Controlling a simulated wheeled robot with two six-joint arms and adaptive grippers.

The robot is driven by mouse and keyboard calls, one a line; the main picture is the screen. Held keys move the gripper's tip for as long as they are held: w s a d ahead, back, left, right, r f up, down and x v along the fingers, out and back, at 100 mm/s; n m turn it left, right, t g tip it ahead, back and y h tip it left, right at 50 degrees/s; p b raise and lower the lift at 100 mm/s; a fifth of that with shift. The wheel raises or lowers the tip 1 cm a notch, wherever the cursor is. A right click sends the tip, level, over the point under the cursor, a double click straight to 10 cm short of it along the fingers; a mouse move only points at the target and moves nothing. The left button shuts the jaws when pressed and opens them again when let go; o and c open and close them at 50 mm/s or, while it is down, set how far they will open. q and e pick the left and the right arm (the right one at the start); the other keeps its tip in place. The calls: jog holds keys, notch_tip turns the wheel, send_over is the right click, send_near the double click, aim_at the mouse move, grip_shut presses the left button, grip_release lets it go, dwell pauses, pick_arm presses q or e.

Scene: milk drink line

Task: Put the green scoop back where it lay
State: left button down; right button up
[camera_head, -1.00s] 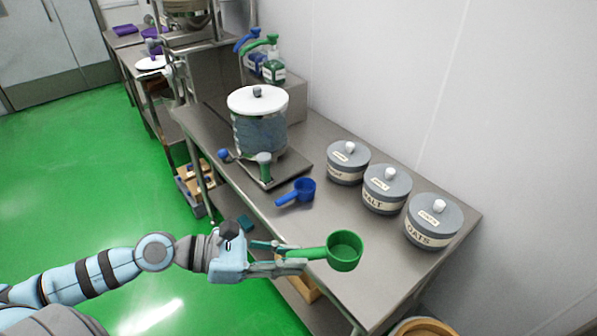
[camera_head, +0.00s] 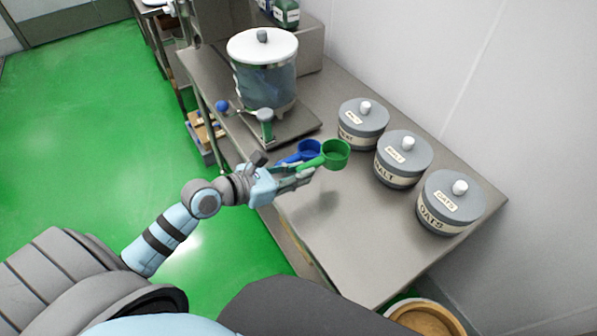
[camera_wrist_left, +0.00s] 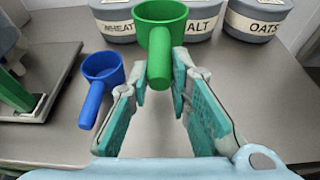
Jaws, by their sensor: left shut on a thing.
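The green scoop (camera_head: 335,154) is held by its handle in my left gripper (camera_head: 300,172), above the steel table. It also shows in the left wrist view (camera_wrist_left: 160,30), its cup pointing away from the gripper and its handle between the teal-padded fingers (camera_wrist_left: 165,85). The blue scoop (camera_head: 308,150) lies on the table beside it, and partly behind the green scoop in the head view. In the wrist view the blue scoop (camera_wrist_left: 102,70) lies to the left, apart from the gripper. My right gripper is not in view.
The steel table (camera_head: 350,240) has bare room at its near end. Lidded jars for wheat (camera_head: 362,125), malt (camera_head: 402,160) and oats (camera_head: 449,203) stand along the wall side. A clear dispenser (camera_head: 265,80) with a white lid stands at the far side. A round wooden container (camera_head: 425,318) is below the near end.

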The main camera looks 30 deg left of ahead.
aim_at(298, 200)
pick_arm(q)
notch_tip(298, 200, down, 8)
jog(key=b, duration=0.7)
jog(key=shift+r, duration=0.1)
jog(key=shift+s, duration=0.1)
jog(key=c, duration=0.8)
grip_release()
